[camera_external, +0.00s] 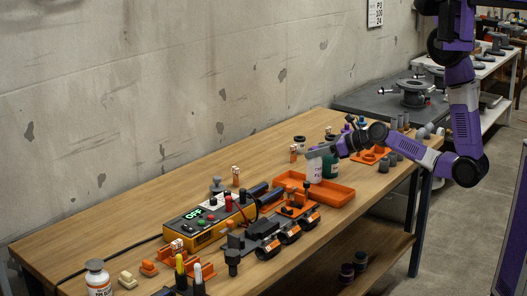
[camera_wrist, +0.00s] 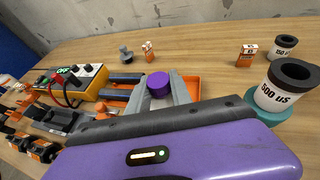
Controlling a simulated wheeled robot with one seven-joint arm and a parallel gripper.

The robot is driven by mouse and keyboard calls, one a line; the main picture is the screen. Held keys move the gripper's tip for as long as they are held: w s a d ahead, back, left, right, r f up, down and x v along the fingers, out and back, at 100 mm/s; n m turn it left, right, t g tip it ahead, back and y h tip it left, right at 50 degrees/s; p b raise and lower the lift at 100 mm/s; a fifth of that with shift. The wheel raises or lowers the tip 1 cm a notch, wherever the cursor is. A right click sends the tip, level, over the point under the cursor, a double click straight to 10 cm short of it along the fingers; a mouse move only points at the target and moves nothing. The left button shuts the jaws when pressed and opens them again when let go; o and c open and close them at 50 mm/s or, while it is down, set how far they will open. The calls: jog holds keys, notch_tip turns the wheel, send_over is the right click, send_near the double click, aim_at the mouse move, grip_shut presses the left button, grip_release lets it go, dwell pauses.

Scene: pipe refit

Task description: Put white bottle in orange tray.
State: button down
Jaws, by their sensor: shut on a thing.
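A white bottle (camera_external: 315,171) with dark lettering is at my gripper (camera_external: 318,153) in the external view. In the wrist view its purple cap (camera_wrist: 158,84) sits between the two fingers of my gripper (camera_wrist: 160,95), which is shut on it. The bottle looks upright and overlaps the orange tray (camera_external: 338,199) in the external view. I cannot tell whether its base touches the tray floor. Parts of the tray (camera_wrist: 193,84) show beside the fingers in the wrist view; the rest is hidden by my gripper.
A 500 µS container (camera_wrist: 285,92) is right of my gripper. A yellow control box (camera_external: 197,229) and black-orange fittings (camera_external: 265,244) lie left of the tray. Another white bottle (camera_external: 98,280) stands at the near left corner.

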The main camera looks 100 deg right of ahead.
aim_at(314, 163)
jog(key=shift+f, duration=1.8)
jog(key=shift+f+b, duration=0.15)
jog(key=shift+b, duration=0.15)
jog(key=c, duration=1.2)
grip_release()
jog(key=shift+o, duration=0.2)
